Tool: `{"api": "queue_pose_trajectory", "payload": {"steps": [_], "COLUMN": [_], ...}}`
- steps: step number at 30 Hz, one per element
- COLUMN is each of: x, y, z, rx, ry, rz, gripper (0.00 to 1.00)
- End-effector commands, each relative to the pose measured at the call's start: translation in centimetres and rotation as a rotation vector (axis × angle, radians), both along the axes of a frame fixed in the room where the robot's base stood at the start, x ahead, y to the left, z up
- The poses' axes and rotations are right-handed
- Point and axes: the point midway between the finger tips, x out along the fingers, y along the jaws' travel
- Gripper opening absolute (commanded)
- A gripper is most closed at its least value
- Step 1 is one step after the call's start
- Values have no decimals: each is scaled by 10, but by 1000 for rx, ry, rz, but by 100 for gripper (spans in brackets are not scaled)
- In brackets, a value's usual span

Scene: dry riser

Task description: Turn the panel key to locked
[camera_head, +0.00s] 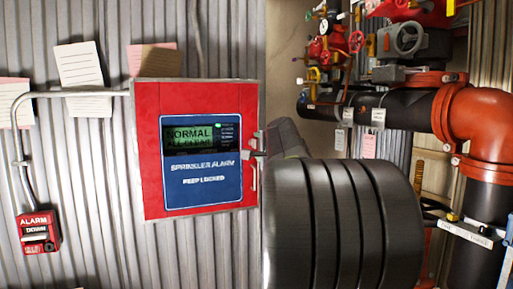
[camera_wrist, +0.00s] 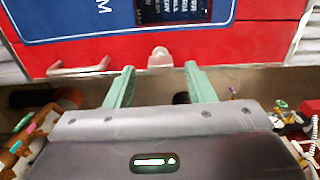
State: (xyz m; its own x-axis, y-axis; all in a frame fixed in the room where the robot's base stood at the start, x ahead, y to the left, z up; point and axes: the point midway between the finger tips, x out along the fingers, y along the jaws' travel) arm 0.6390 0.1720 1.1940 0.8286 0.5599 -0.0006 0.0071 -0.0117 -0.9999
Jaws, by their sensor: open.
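The red sprinkler alarm panel (camera_head: 150,165) hangs on the corrugated wall, with a blue face and a green screen reading NORMAL. A small pale key (camera_head: 259,142) sticks out at its right edge. In the wrist view the panel (camera_wrist: 262,40) fills the top, and the key (camera_wrist: 160,57) looks pale and blurred on its red edge. My gripper (camera_wrist: 158,72) is open, its two green fingers spread apart. The key lies between the fingers' lines, just ahead of the tips; I see no contact.
A thin metal handle (camera_wrist: 80,69) sits left of the key in the wrist view, near the left finger. A red alarm box (camera_head: 38,232) with conduit is at lower left. Black and orange pipes (camera_head: 475,115) with valves stand at right. Paper notes hang around the panel.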

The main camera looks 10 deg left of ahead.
Motion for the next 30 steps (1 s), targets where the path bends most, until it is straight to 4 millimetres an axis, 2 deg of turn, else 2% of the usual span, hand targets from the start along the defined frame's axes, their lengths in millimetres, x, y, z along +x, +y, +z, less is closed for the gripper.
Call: {"api": "queue_pose_trajectory", "payload": {"steps": [9,15,21,30], "x": [-56,-80,-88,-88], "y": [-39,-55,-59,-59], "z": [0,0,0,0], "rx": [-1,-1,-2,-2], "ry": [-3,-2,-1,-1], "rz": [-3,-2,0,0], "gripper": [49,49,49,49]}}
